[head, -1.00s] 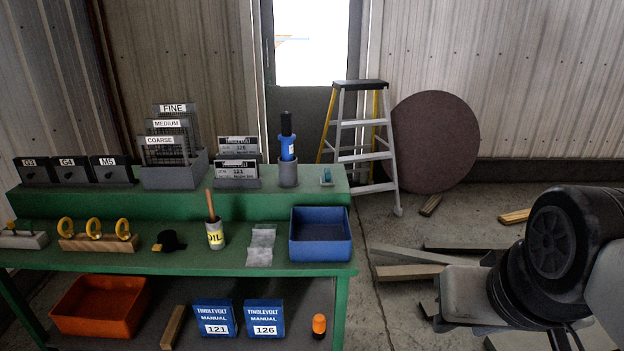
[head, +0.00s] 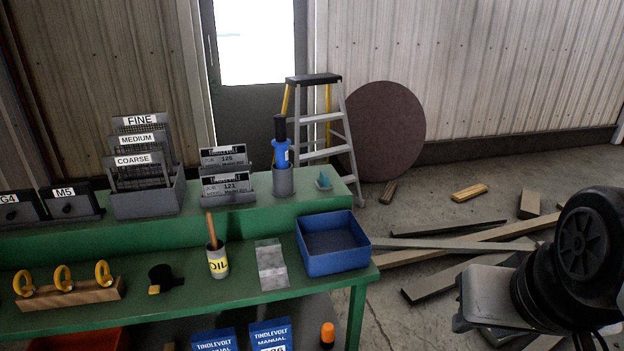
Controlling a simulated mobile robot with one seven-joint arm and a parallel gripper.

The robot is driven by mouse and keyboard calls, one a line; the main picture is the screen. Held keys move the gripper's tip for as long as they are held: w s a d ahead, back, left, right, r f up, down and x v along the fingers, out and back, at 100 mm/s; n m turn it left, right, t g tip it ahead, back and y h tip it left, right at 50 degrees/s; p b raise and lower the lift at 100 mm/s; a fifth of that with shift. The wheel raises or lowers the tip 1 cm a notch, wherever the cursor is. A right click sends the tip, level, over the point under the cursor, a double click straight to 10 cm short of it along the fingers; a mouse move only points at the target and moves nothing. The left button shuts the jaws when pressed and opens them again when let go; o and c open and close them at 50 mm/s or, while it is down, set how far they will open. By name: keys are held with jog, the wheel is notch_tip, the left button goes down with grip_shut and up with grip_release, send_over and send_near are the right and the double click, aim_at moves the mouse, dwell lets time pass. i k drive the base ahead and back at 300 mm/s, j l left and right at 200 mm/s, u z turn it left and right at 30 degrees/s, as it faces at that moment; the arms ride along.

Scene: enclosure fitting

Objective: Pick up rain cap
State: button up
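No other thing in view is clearly a rain cap. My gripper is not in view; only dark and grey parts of my arm show at the lower right, apart from the bench.
A stepladder (head: 322,118) stands behind. Loose planks (head: 460,275) lie on the floor to the right.

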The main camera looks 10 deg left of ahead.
aim_at(169, 282)
jog(key=j, duration=0.5)
jog(key=k+j+z, duration=0.1)
jog(key=j, duration=0.45)
jog(key=k+j, duration=0.15)
jog(key=j, duration=0.85)
jog(key=k+z, duration=0.05)
